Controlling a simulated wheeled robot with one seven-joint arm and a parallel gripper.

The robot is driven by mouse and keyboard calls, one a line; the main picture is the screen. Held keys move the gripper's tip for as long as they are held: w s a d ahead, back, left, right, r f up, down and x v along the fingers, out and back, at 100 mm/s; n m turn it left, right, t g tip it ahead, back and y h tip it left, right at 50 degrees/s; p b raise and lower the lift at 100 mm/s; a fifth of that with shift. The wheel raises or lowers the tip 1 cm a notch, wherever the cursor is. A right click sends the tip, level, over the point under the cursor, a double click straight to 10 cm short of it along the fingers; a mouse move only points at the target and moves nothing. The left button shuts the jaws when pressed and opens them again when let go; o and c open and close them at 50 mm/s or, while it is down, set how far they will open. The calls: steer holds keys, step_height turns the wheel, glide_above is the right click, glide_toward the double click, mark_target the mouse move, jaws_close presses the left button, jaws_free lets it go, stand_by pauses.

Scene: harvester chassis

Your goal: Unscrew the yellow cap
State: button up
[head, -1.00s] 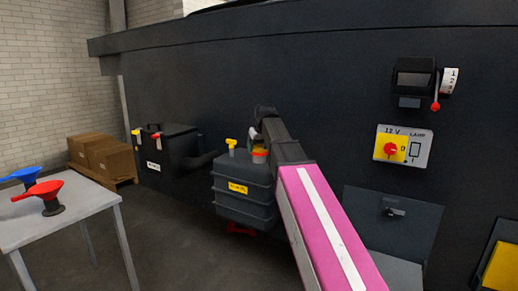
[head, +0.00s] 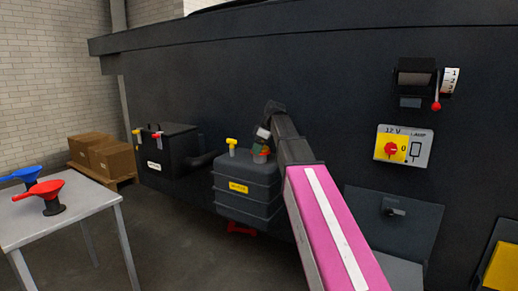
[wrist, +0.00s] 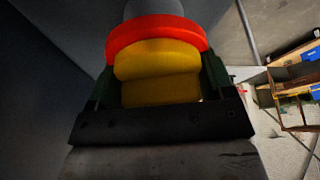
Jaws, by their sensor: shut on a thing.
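The yellow cap (wrist: 158,75) sits between the two dark green fingers of my gripper (wrist: 160,88) in the wrist view. The fingers are shut on its sides. A red ring (wrist: 155,35) lies just beyond the cap, and a grey round part shows beyond the ring. In the head view my gripper (head: 261,150) is at the top right of the dark ribbed tank (head: 245,205), pointing down at it. There the cap is mostly hidden by the fingers. I cannot tell from this how far it is turned.
A yellow T-handle (head: 232,144) stands on the tank just left of my gripper. A black box (head: 166,150) with yellow and red terminals is further left. A table (head: 60,210) with red and blue funnels is at the left. The dark chassis wall is close behind.

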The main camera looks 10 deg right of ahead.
steer(key=shift+r, duration=2.15)
